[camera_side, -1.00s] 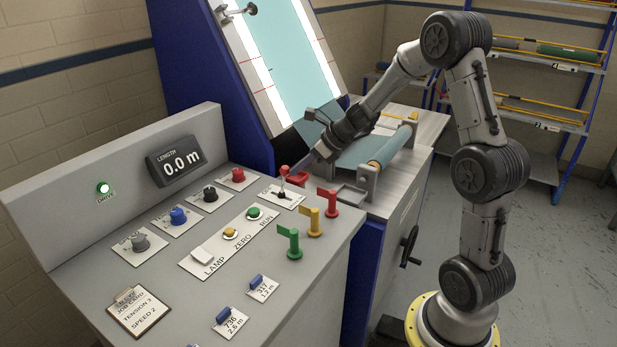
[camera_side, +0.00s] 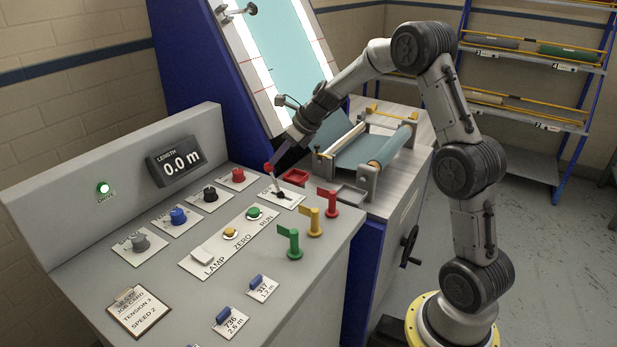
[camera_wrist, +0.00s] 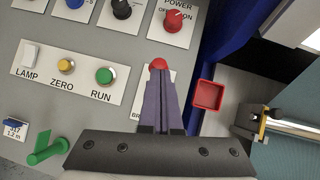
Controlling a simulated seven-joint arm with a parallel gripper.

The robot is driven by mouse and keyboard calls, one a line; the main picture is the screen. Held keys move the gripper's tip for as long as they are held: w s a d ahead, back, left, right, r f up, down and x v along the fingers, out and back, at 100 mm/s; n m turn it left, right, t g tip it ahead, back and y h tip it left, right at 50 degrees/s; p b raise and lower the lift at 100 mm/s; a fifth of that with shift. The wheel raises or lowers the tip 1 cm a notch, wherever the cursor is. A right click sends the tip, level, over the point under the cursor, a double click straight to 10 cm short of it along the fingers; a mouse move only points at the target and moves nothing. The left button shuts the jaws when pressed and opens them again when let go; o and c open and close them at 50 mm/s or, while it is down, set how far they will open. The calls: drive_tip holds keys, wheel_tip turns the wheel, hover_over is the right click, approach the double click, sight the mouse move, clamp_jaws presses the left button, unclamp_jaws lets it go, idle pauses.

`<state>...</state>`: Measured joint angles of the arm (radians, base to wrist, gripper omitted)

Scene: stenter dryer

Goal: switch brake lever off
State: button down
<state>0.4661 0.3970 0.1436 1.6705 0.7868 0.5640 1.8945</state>
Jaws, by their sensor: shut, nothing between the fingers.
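The brake lever (camera_side: 268,167) is a thin stalk with a red ball knob on a white plate at the right of the grey console. It leans to the left in the side view. My gripper (camera_side: 276,166) is shut and empty, its tips at the knob's right side, seemingly touching it. In the wrist view the red knob (camera_wrist: 158,63) shows just beyond the closed fingertips (camera_wrist: 158,76). The fingers hide the stalk and most of the plate's lettering there.
Red, yellow and green flag levers (camera_side: 315,222) stand in front of the brake plate. The red power knob (camera_side: 238,174) and green run button (camera_side: 254,213) are to its left. A small red tray (camera_wrist: 207,94) and roller frame (camera_side: 370,158) lie to its right.

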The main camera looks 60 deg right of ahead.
drive_tip(key=shift+w, duration=0.35)
drive_tip(key=shift+f, duration=0.1)
idle(0.3)
wheel_tip(320, 180, up, 10)
drive_tip(key=s+d, duration=0.1)
drive_tip(key=shift+s+d, duration=0.25)
drive_tip(key=shift+s, duration=0.05)
idle(0.4)
